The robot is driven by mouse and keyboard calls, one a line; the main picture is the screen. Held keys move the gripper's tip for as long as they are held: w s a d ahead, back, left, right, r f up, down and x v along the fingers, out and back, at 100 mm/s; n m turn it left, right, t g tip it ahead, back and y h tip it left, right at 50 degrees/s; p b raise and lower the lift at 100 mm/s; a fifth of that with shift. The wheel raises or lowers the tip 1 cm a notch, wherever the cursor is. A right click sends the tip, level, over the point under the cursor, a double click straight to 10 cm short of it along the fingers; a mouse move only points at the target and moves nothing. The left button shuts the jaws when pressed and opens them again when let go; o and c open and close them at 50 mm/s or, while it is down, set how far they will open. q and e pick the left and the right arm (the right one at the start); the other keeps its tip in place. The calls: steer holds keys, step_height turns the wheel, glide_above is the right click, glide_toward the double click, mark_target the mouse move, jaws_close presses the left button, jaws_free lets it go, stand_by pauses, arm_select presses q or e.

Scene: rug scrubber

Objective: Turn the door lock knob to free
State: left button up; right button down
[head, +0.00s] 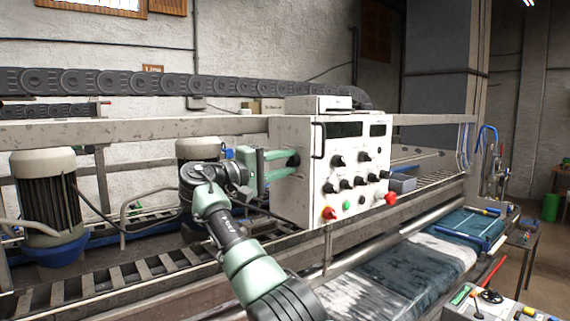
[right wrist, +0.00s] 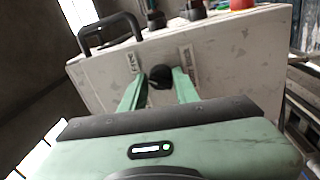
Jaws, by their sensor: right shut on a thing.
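The door lock knob is a small black round knob on the left side wall of the white control box (head: 293,190). In the head view the knob (head: 294,160) shows at the tips of my right gripper (head: 291,161), which reaches it from the left. In the right wrist view the green fingers of the gripper (right wrist: 159,80) are on both sides of the knob (right wrist: 160,73), shut on it. A small label (right wrist: 134,62) is left of the knob and another (right wrist: 188,58) is right of it; their print is too small to read surely. My left gripper is not in view.
The box front has several black knobs, a red emergency button (head: 390,198) and a black handle (head: 318,140). A motor (head: 47,195) and a slatted conveyor (head: 120,285) lie to the left. A dark rug (head: 420,260) lies at the lower right.

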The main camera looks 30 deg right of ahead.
steer(key=shift+f+m+g, duration=0.15)
steer(key=shift+f+m, duration=0.05)
steer(key=shift+m, duration=0.45)
steer(key=shift+f+m+g, duration=0.15)
steer(key=shift+f+m, duration=0.05)
steer(key=shift+m, duration=0.75)
steer(key=c, duration=1.1)
jaws_free()
steer(key=shift+r, duration=0.1)
